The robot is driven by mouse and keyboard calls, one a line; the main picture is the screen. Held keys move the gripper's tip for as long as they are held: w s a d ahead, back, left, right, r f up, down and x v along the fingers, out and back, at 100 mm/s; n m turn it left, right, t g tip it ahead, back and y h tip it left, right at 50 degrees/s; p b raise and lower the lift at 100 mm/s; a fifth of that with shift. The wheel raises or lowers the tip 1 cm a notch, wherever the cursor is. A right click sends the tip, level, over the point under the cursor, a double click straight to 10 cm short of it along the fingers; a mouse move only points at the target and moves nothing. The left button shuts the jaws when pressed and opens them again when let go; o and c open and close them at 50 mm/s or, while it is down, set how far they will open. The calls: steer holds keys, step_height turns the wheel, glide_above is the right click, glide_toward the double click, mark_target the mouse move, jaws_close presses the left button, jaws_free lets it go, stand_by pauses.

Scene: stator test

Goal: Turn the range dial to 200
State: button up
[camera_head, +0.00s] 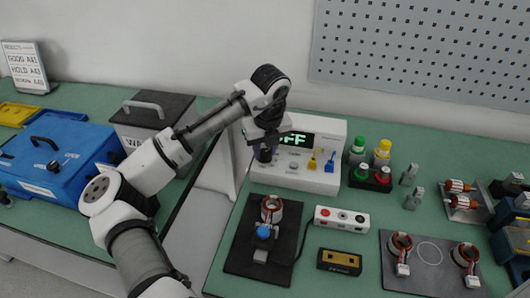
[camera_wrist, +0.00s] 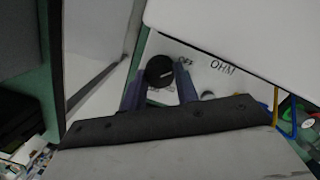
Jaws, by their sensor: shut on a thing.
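The white tester (camera_head: 325,180) stands at the back of the green bench, and its display (camera_head: 297,139) shows green letters reading "FF", the left part hidden by my arm. My gripper (camera_head: 264,155) is down at the left of its front panel. In the wrist view the round black range dial (camera_wrist: 160,71) with a pale pointer mark sits between the two fingers of my gripper (camera_wrist: 160,88), which is shut on it. An "OFF" label (camera_wrist: 185,62) is just right of the dial, with "OHM" (camera_wrist: 222,67) further right. The other range labels are hidden or unreadable.
Yellow (camera_head: 312,160) and blue (camera_head: 330,161) leads plug into the panel right of the dial. A black mat with a stator (camera_head: 271,208) and a white button box (camera_head: 341,220) lie in front.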

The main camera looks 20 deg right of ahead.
mark_target(264, 153)
steer(key=o, duration=0.7)
step_height(264, 153, up, 6)
steer(key=p, duration=0.5)
steer(key=shift+a+r, duration=0.1)
